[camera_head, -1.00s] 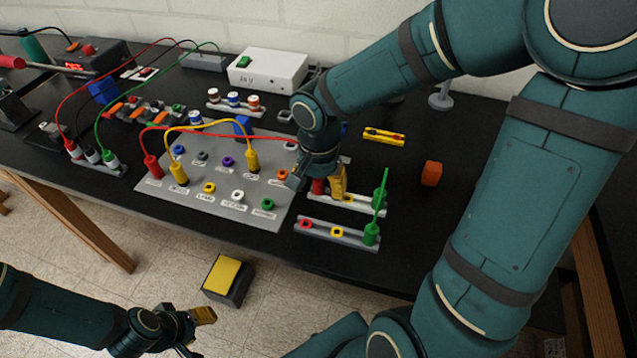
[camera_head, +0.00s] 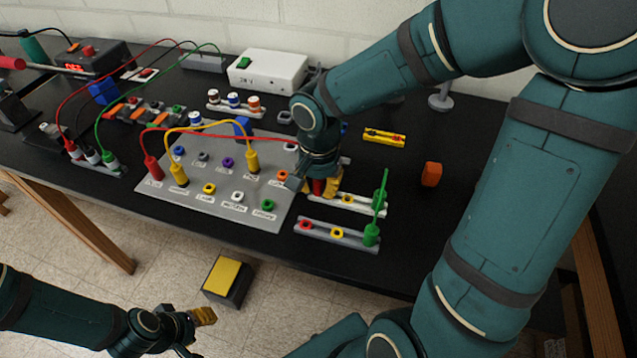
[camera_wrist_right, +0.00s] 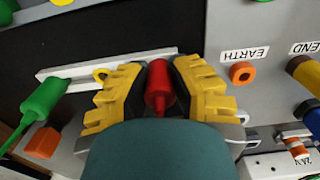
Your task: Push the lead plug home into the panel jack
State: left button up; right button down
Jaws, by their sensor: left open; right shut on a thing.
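My right gripper (camera_head: 322,188) is shut on a red plug (camera_head: 317,187), at the left end of a pale holder rail (camera_head: 366,206). In the right wrist view the red plug (camera_wrist_right: 158,88) is between the yellow fingers (camera_wrist_right: 157,72), with the rail (camera_wrist_right: 60,74) behind. I cannot tell whether the plug still touches the rail. The grey jack panel (camera_head: 218,208) lies left of the gripper; its orange EARTH jack (camera_wrist_right: 242,73) is empty. A red lead (camera_head: 230,135) runs from a red plug (camera_head: 153,167) on the panel towards my right gripper. My left gripper (camera_head: 203,317) is open and empty, below the table.
A second rail (camera_head: 318,234) with red and yellow sockets and a green plug (camera_head: 371,235) stands in front. A yellow lead (camera_head: 205,125) arches over the panel. An orange block (camera_head: 431,173) lies to the right.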

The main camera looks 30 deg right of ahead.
jog(key=shift+r, duration=0.15)
jog(key=shift+r+p, duration=2.1)
jog(key=shift+r, duration=0.8)
